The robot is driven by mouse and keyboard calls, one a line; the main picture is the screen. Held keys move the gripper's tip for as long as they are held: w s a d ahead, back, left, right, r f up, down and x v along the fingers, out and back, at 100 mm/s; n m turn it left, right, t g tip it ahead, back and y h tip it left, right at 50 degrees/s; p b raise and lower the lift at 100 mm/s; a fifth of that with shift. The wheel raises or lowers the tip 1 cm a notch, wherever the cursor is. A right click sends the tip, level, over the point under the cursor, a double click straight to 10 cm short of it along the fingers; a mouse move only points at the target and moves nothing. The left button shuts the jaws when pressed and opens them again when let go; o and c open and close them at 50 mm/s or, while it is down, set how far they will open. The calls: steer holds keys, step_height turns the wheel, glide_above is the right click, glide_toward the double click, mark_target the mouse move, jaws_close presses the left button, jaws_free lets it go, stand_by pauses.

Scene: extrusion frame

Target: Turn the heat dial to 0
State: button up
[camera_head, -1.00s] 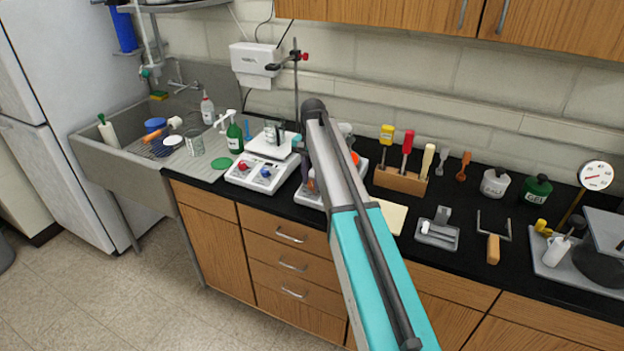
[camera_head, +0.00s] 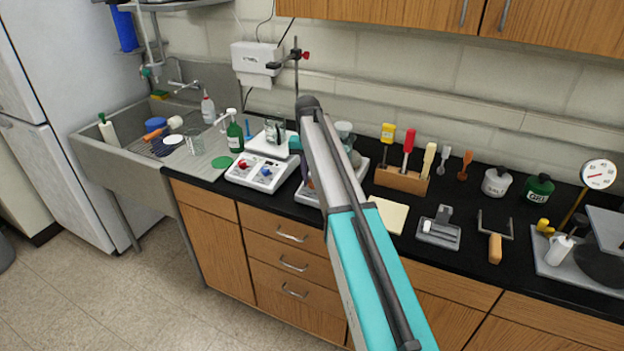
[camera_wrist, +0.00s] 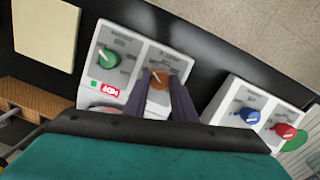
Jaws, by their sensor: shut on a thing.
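In the wrist view, my gripper (camera_wrist: 163,86) reaches down with its dark fingers to an orange dial (camera_wrist: 158,77) on a white hot plate unit (camera_wrist: 132,52). The fingers are closed on the sides of this dial. A green dial (camera_wrist: 109,59) and a small red lit display (camera_wrist: 109,91) are on the same panel. The printed labels are too blurred to read, so I cannot tell which dial is heat or its setting. In the head view my own arm hides most of this unit (camera_head: 308,193) and the gripped dial.
A second white unit (camera_head: 262,175) with red and blue dials stands just left, with a beaker (camera_head: 274,131) on its plate. A clamp stand (camera_head: 296,85) rises behind. A note pad (camera_head: 391,215) and tool block (camera_head: 401,180) are to the right.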

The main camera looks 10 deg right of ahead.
steer(key=n+h+b, duration=0.1)
steer(key=n, duration=0.5)
steer(key=shift+a, duration=0.15)
steer(key=n+h, duration=0.1)
steer(key=n, duration=0.4)
steer(key=shift+a+n, duration=0.1)
steer(key=shift+n, duration=0.3)
steer(key=o, duration=1)
steer(key=shift+o, duration=0.2)
steer(key=shift+r, duration=0.1)
steer(key=b+v, duration=0.4)
steer(key=v, duration=0.9)
steer(key=shift+s+a+r+b, duration=0.2)
steer(key=shift+a+r+b, duration=0.05)
steer(key=shift+a+b, duration=0.05)
steer(key=shift+f, duration=0.15)
